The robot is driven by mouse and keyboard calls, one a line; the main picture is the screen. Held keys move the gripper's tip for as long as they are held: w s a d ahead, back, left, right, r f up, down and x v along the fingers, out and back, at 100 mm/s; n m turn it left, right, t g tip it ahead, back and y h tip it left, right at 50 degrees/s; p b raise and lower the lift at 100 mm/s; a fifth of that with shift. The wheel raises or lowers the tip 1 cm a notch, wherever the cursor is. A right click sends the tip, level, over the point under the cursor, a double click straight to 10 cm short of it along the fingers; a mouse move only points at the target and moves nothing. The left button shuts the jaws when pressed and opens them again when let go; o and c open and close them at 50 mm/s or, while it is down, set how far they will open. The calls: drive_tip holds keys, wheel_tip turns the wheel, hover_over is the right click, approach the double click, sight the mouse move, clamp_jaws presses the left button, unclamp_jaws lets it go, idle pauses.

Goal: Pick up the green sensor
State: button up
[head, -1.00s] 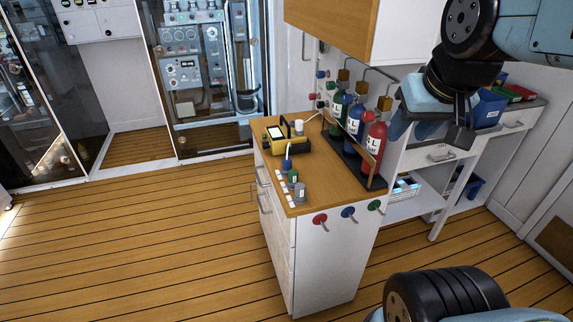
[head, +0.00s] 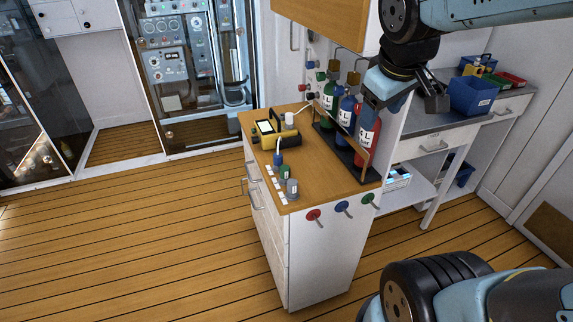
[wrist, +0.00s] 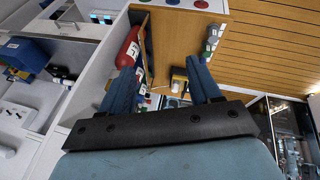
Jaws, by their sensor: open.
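The green sensor (head: 284,172) is a small upright cylinder near the left edge of the wooden cabinet top (head: 310,199). It stands in a row between a blue sensor (head: 278,158) and a grey sensor (head: 292,188). In the wrist view the row of small sensors shows beyond my right-hand finger, too small to tell fully apart. My gripper (wrist: 161,68) is open and empty between its blue fingers. In the head view it is to the right of and above the sensors, near the gas bottles and well apart from the green sensor.
Green, blue and red bottles (head: 366,140) stand in a dark rack on the cabinet's right side. A yellow device (head: 276,138) with a cable sits behind the sensors. A wooden wall cupboard (head: 322,18) hangs above. A blue bin (head: 472,96) stands on the right-hand bench.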

drive_tip(key=w+a+f+n, duration=0.3)
drive_tip(key=w+n, duration=0.3)
drive_tip(key=n+h, duration=0.1)
drive_tip(key=n, duration=1.7)
approach(284, 167)
drive_tip(key=shift+g, duration=0.5)
drive_tip(key=x, duration=0.5)
drive_tip(key=shift+w+d+r, duration=0.15)
drive_tip(key=shift+d+r, duration=0.05)
drive_tip(key=shift+d, duration=0.2)
drive_tip(key=shift+a+x, duration=0.15)
drive_tip(key=shift+x, duration=1.2)
drive_tip(key=shift+a+x, duration=0.2)
drive_tip(key=shift+x, duration=1.15)
drive_tip(key=shift+w, duration=0.2)
drive_tip(key=shift+c, duration=0.2)
drive_tip(key=c, duration=1)
drive_tip(key=shift+r, duration=0.1)
